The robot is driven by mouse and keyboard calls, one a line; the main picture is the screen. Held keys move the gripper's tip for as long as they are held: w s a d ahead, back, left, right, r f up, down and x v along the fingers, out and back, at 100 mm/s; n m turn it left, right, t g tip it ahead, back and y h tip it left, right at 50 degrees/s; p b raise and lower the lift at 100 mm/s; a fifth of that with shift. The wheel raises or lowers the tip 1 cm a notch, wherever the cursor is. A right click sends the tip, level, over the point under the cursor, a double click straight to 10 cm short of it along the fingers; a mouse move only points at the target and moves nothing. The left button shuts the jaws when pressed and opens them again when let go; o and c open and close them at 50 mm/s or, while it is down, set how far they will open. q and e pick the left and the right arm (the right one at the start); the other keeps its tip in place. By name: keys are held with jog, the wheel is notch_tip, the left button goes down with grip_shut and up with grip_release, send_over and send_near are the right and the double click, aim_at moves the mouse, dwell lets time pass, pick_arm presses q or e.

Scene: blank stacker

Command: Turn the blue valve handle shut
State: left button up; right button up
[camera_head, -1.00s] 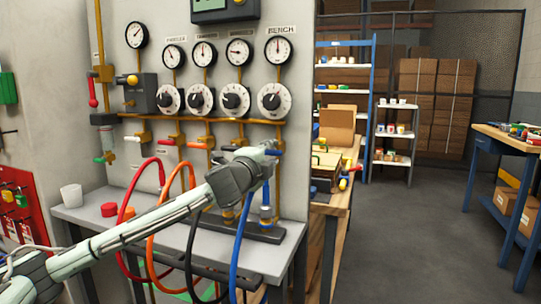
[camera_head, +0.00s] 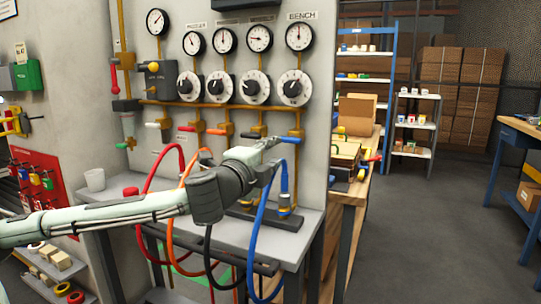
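The blue valve handle (camera_head: 290,139) lies about level across the brass pipe below the BENCH gauge, at the right end of the row of valves. My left gripper (camera_head: 268,147) is just left of the blue handle, in front of the panel. Its fingertips are small and partly overlap the valve fittings, so I cannot tell whether they touch the handle or how far apart they are. The blue hose (camera_head: 256,230) hangs in a loop from the fitting below. My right gripper is not in view.
White, red, orange and black handles sit left along the panel, the orange handle (camera_head: 216,132) among them. Red, orange and black hoses loop over the grey bench (camera_head: 120,190). A white cup (camera_head: 95,179) stands on it. Open floor (camera_head: 420,240) lies to the right.

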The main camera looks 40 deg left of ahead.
pick_arm(q)
jog(key=shift+s+d, duration=0.2)
jog(key=shift+s, duration=0.25)
dwell(0.5)
